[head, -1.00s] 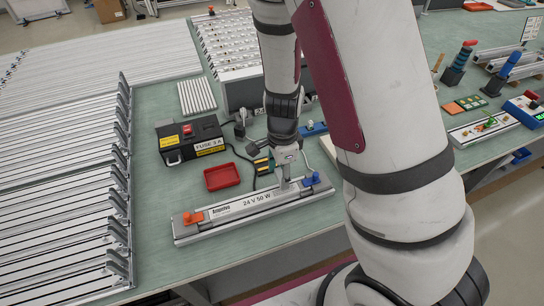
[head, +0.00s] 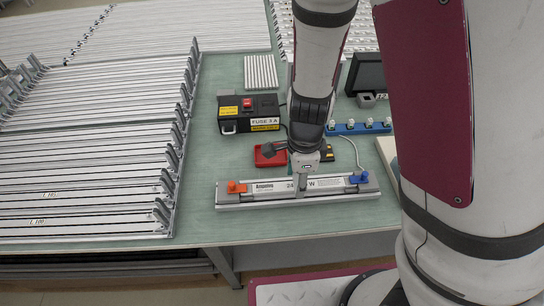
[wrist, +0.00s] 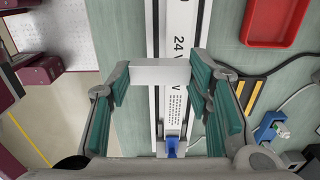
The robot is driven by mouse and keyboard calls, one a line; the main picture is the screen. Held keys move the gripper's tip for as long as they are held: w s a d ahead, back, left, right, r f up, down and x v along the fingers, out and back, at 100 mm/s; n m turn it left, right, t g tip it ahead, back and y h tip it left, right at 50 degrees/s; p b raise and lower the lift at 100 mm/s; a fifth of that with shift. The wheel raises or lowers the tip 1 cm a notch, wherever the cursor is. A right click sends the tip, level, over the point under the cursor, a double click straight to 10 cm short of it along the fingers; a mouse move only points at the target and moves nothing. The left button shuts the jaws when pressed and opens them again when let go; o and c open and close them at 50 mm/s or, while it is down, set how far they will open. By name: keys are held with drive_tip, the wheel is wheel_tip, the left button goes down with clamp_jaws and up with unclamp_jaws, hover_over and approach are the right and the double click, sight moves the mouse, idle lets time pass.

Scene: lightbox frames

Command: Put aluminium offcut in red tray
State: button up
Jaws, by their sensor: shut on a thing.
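My gripper (head: 301,181) is shut on the aluminium offcut (wrist: 160,73), a plain pale grey block that spans the gap between the fingers in the wrist view. In the head view the offcut (head: 300,188) is small, just below my gripper and in front of the long lamp fixture's label. I cannot tell whether it touches the fixture. The red tray (head: 266,162) is behind and left of my gripper in the head view, partly hidden by it. The tray (wrist: 277,22) also shows at the top right of the wrist view; its visible part is empty.
The lamp fixture (head: 330,195) with orange and blue clamps lies along the front edge. A black fuse box (head: 247,114) stands behind the tray. A blue rack (head: 358,128) and a cable are to the right. Profile racks (head: 90,190) fill the left. Bench left of the fixture is clear.

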drive_tip(key=shift+s+a+r, duration=0.15)
drive_tip(key=shift+a+r, duration=0.05)
drive_tip(key=shift+a, duration=0.9)
drive_tip(key=shift+w+a, duration=0.2)
drive_tip(key=shift+w, duration=0.05)
drive_tip(key=w+a, duration=0.1)
drive_tip(key=w, duration=0.4)
drive_tip(key=w+a+f, duration=0.1)
drive_tip(key=w, duration=0.4)
drive_tip(key=w+a, duration=0.1)
drive_tip(key=w, duration=0.4)
drive_tip(key=shift+a+f, duration=0.2)
drive_tip(key=shift+a, duration=0.05)
drive_tip(key=shift+f, duration=1.8)
drive_tip(key=shift+f, duration=0.6)
drive_tip(key=o, duration=0.9)
drive_tip(key=shift+o, duration=0.2)
drive_tip(key=shift+r, duration=0.1)
wheel_tip(320, 180, up, 13)
drive_tip(key=shift+r, duration=0.15)
